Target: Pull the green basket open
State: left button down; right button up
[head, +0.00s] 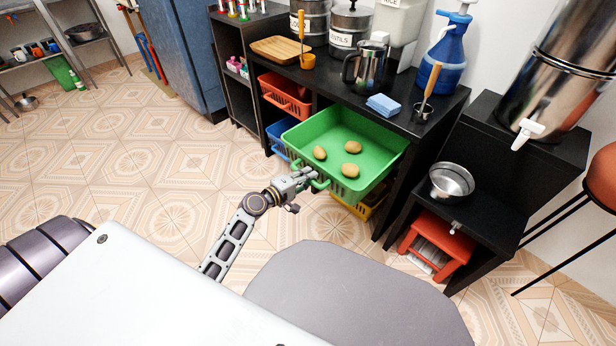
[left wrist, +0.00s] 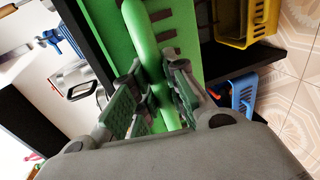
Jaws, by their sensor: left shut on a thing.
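The green basket (head: 345,137) juts out from the black shelf unit in the head view, with its front end well clear of the shelf. Several brown potato-like items, one of them at the front (head: 350,170), lie on its floor. My left gripper (head: 312,180) is at the basket's front handle. In the left wrist view the fingers (left wrist: 155,100) are closed around the green handle bar (left wrist: 150,55), with the basket wall beside it. My right gripper is not in view.
A yellow basket (head: 362,205) sits below the green one, blue (head: 281,136) and red (head: 286,95) baskets to its left. A jug (head: 368,65) and blue cloths (head: 383,105) stand on the black top. A grey rounded seat-like surface (head: 350,295) is in front. Tiled floor at left is clear.

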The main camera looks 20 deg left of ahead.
pick_arm(q)
jog(key=c, duration=1.4)
grip_release()
jog(key=shift+v, duration=5.95)
jog(key=shift+s, duration=0.1)
